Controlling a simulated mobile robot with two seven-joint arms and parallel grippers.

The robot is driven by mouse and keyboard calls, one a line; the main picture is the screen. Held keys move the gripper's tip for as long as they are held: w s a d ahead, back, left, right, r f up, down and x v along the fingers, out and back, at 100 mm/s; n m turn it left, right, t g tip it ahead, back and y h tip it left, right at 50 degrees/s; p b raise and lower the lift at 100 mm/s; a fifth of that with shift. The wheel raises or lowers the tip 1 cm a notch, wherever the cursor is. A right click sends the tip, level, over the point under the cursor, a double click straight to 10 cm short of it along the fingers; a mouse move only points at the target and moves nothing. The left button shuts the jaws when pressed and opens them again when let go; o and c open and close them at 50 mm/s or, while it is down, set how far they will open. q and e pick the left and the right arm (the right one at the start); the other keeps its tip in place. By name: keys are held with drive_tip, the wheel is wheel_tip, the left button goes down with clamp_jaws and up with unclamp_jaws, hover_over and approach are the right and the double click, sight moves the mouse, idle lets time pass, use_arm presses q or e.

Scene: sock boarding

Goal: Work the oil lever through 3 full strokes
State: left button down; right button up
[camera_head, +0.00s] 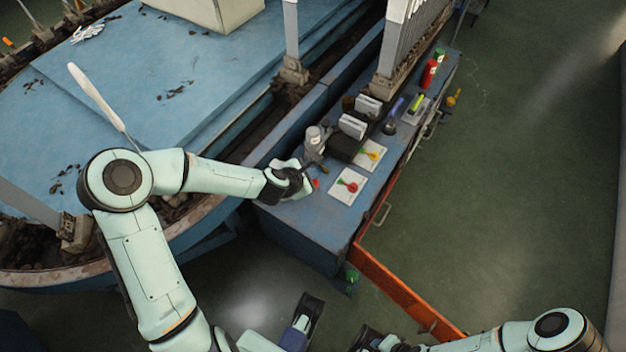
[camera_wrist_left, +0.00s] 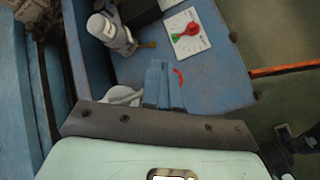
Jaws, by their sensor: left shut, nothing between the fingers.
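A grey cylindrical oiler-like unit (camera_head: 315,138) stands on the blue bench beside my left gripper. It also shows in the left wrist view (camera_wrist_left: 112,33), with a brass-coloured piece at its side. My left gripper (camera_head: 304,184) is over the near end of the bench, just in front of this unit. Its fingers show together in the left wrist view (camera_wrist_left: 164,86), shut and empty. A small red piece (camera_wrist_left: 180,78) shows right beside the fingertips; I cannot tell whether it belongs to the oil lever. My right gripper (camera_head: 372,341) is low at the bottom edge, its fingers unclear.
A white plate with a red and green knob (camera_head: 349,186) lies right of the gripper, with a yellow-knob plate (camera_head: 371,154) behind. Dark blocks, a red bottle (camera_head: 429,73) and small items stand farther along the bench. An orange rail (camera_head: 400,290) borders open green floor.

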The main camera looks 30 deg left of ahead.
use_arm(q)
drive_tip(key=shift+f, duration=0.1)
drive_tip(key=shift+f, duration=0.35)
drive_tip(key=shift+d+f+b, duration=0.2)
drive_tip(key=shift+f+b, duration=0.8)
drive_tip(key=shift+f, duration=0.35)
drive_tip(key=shift+d+f+b, duration=0.15)
drive_tip(key=shift+f+b, duration=0.85)
drive_tip(key=shift+f, duration=0.3)
idle(1.6)
drive_tip(key=shift+r, duration=0.15)
idle(0.4)
drive_tip(key=shift+a+r+p, duration=0.15)
drive_tip(key=shift+r+p, duration=0.7)
drive_tip(key=shift+r, duration=0.05)
drive_tip(key=shift+a+r+p, duration=0.15)
drive_tip(key=shift+r+p, duration=0.7)
drive_tip(key=shift+r, duration=0.05)
drive_tip(key=shift+r+p, duration=0.95)
drive_tip(key=shift+r, duration=0.15)
drive_tip(key=r+p, duration=0.4)
drive_tip(key=r, duration=0.1)
drive_tip(key=shift+a+p, duration=0.3)
drive_tip(key=shift+a, duration=0.05)
